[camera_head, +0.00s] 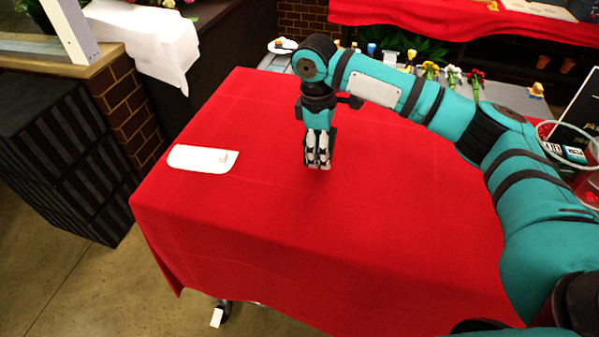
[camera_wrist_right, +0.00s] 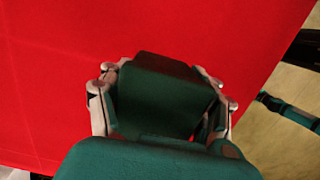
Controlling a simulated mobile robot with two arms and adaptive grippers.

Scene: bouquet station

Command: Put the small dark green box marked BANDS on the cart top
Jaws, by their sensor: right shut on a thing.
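My right gripper (camera_head: 318,164) points down over the red-covered cart top (camera_head: 270,230), left of the cart's middle. In the right wrist view the right gripper (camera_wrist_right: 162,98) has its fingers on either side of a dark green box (camera_wrist_right: 160,95) and is shut on it. A sliver of the box (camera_head: 334,143) shows beside the fingers in the head view; the fingers hide the rest. No marking on the box can be read. I cannot tell whether the box touches the cloth. My left gripper is not in view.
A white flat card-like piece (camera_head: 203,159) lies on the cloth at the left. The front and right of the cart top are bare. Flowers (camera_head: 452,75) and small items line a surface behind it. Dark striped crates (camera_head: 60,150) stand at the left.

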